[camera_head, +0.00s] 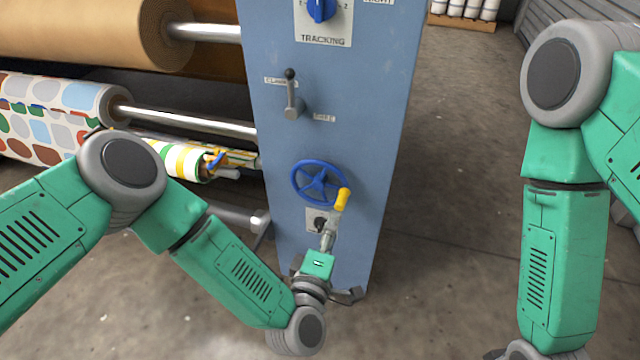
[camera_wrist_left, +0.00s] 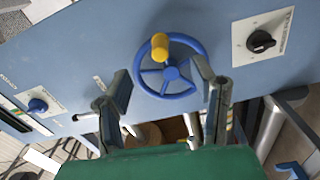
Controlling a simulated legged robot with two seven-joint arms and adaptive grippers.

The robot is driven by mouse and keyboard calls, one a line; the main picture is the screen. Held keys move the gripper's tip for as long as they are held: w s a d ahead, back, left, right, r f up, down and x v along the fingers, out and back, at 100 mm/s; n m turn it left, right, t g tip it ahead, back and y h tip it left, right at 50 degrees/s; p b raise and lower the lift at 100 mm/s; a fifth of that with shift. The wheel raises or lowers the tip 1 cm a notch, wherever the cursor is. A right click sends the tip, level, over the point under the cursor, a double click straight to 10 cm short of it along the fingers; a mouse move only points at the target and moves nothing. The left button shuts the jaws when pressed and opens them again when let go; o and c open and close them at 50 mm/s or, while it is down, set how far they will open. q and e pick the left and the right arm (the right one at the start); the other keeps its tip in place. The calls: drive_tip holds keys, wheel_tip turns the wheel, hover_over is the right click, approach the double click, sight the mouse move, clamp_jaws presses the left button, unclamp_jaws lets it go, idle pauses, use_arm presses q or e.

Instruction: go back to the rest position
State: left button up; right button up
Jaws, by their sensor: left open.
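My left gripper (camera_head: 328,236) is in front of the blue press panel (camera_head: 345,110), just below the blue handwheel (camera_head: 318,184) with its yellow knob (camera_head: 342,199). In the left wrist view its two fingers (camera_wrist_left: 162,75) are spread apart with nothing between them. The handwheel (camera_wrist_left: 170,72) shows beyond the fingertips, and I see no grip on it. My right arm (camera_head: 565,230) hangs at the right of the head view, and its gripper is out of the picture.
A small black knob (camera_head: 319,224) sits below the wheel, partly near my gripper. A lever (camera_head: 291,95) and a blue tracking knob (camera_head: 321,9) are higher on the panel. Patterned rolls (camera_head: 60,110) lie to the left. Floor (camera_head: 460,170) right of the panel is clear.

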use_arm(q)
drive_tip(key=s+a+f+m+g+p, duration=0.3)
drive_tip(key=s+a+m+g, duration=0.2)
drive_tip(key=s+a, duration=0.15)
drive_tip(key=s+a+f+m+g+p, duration=0.3)
drive_tip(key=s+a+m+g, duration=0.2)
drive_tip(key=s, duration=0.2)
drive_tip(key=s+a+r+m+g+y+p, duration=0.2)
drive_tip(key=s+a+g, duration=0.1)
drive_tip(key=s+a, duration=0.4)
drive_tip(key=s+a+r+m+g+y+p, duration=0.1)
drive_tip(key=s+a+r+g+y+p, duration=0.1)
drive_tip(key=s+a, duration=0.5)
drive_tip(key=a+r+g+y, duration=0.1)
drive_tip(key=a, duration=0.4)
drive_tip(key=shift+s+a+m+g+y, duration=0.2)
drive_tip(key=shift+s+m+g+y, duration=0.1)
drive_tip(key=shift+m, duration=0.1)
